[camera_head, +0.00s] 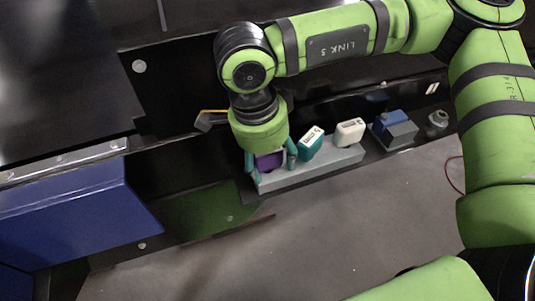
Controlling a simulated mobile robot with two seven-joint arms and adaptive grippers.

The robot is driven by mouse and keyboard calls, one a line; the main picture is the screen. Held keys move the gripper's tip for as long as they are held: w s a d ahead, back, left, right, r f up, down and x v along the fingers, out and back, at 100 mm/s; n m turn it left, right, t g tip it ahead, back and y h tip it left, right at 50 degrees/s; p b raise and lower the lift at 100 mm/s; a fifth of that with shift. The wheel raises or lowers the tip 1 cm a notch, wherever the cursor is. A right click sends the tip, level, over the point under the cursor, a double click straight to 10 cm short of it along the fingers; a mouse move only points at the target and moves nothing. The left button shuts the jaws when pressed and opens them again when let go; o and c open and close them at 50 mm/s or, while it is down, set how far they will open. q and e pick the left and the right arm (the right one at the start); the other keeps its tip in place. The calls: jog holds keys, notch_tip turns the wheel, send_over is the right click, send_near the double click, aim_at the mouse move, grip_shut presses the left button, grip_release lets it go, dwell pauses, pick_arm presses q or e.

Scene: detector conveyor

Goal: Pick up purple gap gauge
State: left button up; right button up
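The purple gap gauge (269,161) stands at the left end of a light grey rack (318,170). Its upper part is hidden under my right gripper. My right gripper (271,170) points down over it, with one teal finger on each side of the gauge. The fingers are spread, and a narrow gap seems to show beside the right finger, so the gripper looks open around the gauge. My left gripper is not in view.
A teal gauge (311,144) stands on the rack close to my right finger, with a white gauge (350,132) farther right. A blue block on a grey base (402,136) and a small round grey part (438,119) lie beyond. A blue box (75,220) is at left.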

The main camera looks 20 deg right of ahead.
jog(key=c, duration=0.8)
jog(key=shift+o, duration=0.2)
jog(key=shift+w, duration=0.1)
